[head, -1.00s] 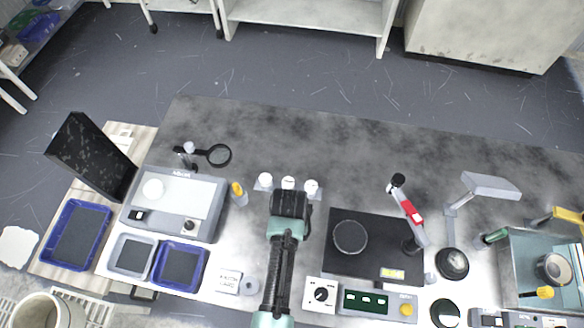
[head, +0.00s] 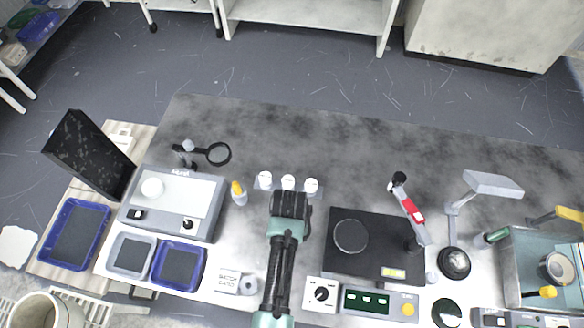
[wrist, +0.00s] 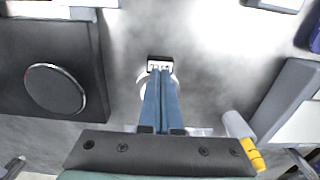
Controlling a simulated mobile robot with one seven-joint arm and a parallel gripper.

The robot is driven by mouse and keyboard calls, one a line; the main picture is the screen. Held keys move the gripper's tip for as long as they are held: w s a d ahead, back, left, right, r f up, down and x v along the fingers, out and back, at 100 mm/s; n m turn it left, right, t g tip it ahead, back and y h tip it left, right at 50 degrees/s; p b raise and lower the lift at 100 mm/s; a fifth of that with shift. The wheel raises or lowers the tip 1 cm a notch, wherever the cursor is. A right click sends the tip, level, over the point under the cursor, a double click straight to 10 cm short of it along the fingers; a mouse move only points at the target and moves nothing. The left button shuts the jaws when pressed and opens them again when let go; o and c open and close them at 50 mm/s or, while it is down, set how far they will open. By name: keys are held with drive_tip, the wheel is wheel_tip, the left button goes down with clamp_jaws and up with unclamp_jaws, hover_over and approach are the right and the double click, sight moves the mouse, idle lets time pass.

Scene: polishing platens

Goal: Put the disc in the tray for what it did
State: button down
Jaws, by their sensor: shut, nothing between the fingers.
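A dark round disc with a pale rim (head: 350,236) lies on the black polishing machine (head: 385,222); it also shows at the left of the wrist view (wrist: 54,90). I cannot tell which disc is meant. Three trays are at left: a large blue one (head: 54,236), a grey one (head: 113,253) and a smaller blue one (head: 183,244). My gripper (wrist: 160,72) is shut and empty, over a white round object it partly hides.
Three white-topped containers (head: 288,183) stand just beyond my gripper. A yellow-tipped bottle (head: 239,193) is to their left. A red-marked arm (head: 412,211) rises from the polishing machine, with a lamp (head: 490,185) farther right. The bench's far middle is clear.

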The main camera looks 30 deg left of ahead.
drive_tip(key=shift+f+b, duration=0.8)
drive_tip(key=shift+f, duration=0.45)
drive_tip(key=shift+r, duration=0.15)
wheel_tip(320, 180, up, 6)
drive_tip(key=p, duration=0.6)
drive_tip(key=shift+p, duration=0.3)
